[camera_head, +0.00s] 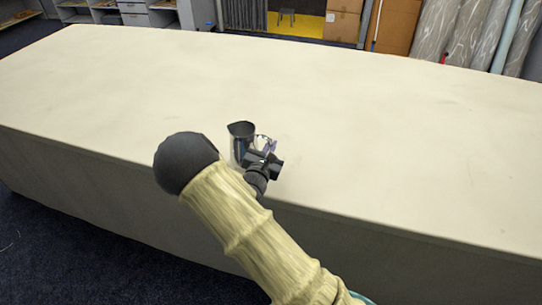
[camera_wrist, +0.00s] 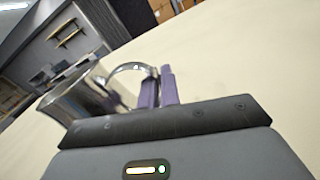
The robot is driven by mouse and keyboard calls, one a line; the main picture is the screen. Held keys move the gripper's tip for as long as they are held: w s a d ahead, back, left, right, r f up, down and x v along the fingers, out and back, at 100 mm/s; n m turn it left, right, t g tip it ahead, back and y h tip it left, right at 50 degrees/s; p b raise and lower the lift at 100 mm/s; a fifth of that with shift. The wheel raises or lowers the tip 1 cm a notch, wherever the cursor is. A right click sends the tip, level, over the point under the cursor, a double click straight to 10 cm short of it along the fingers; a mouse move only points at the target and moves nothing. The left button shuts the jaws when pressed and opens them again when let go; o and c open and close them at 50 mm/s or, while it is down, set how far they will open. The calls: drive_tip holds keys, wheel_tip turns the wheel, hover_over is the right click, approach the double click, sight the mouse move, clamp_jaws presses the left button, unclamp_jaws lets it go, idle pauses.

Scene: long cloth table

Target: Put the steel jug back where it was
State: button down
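The steel jug (camera_head: 239,145) is near the front edge of the table, in the middle of the head view, and looks upright. Its shiny body (camera_wrist: 88,102) and curved handle show at the left in the wrist view. My gripper (camera_head: 268,147) is at the handle side of the jug. In the wrist view its two purple fingers (camera_wrist: 160,84) are close together with the handle between them. The jug's base is partly hidden by my arm in the head view, so I cannot tell whether it touches the table.
The long cloth-covered table (camera_head: 400,140) is otherwise bare, with wide free room behind and to both sides of the jug. Its front edge runs just below the jug. Cardboard boxes (camera_head: 342,20) and rolls of material stand beyond the far edge.

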drive_tip(key=shift+a+f, duration=0.1)
drive_tip(key=shift+f, duration=0.1)
wheel_tip(320, 180, down, 3)
drive_tip(key=shift+r, duration=0.1)
drive_tip(key=shift+f, duration=0.45)
drive_tip(key=shift+f, duration=0.2)
drive_tip(key=c, duration=1.6)
unclamp_jaws()
drive_tip(key=shift+s+r, duration=0.1)
drive_tip(key=shift+r, duration=0.1)
